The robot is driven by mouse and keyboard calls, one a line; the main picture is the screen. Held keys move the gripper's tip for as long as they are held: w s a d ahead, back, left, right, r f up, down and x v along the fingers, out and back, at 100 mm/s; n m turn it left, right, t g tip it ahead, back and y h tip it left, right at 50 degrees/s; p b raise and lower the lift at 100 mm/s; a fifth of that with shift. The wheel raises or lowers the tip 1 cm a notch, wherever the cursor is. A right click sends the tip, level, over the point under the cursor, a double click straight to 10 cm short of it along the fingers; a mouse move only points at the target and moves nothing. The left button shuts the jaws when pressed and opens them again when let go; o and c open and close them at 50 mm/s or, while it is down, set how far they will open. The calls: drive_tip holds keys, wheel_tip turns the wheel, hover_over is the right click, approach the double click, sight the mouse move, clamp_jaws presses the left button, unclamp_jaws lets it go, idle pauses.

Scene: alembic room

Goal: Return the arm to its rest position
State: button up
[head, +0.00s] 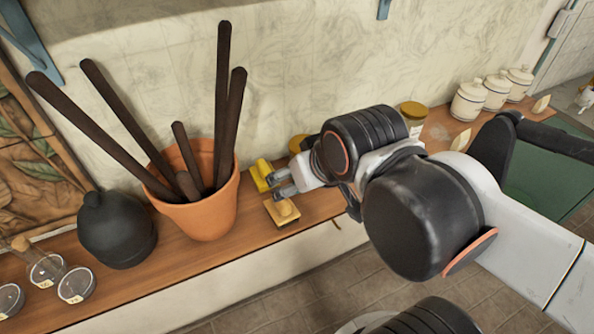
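My arm reaches in from the right over the wooden shelf (180,264). My gripper (273,184) is at the arm's left end, low over the shelf, to the right of the terracotta pot. Its two fingers appear apart, with nothing clearly seen between them. A yellow object (261,174) is close by the fingertips; I cannot tell whether they touch it. A small square wooden tray (271,217) with a pale round lump (286,209) on it sits just in front of the gripper. My arm hides part of the shelf.
The terracotta pot (205,215) holds several long dark rods that stick up high. A black round vessel (116,232) and glass jars (76,285) stand to the left. A yellow-lidded jar (413,111) and white lidded jars (468,101) stand right. The wall rises behind.

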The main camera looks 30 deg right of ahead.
wheel_tip(320, 180, down, 12)
drive_tip(key=b, duration=1.2)
drive_tip(key=shift+f, duration=0.15)
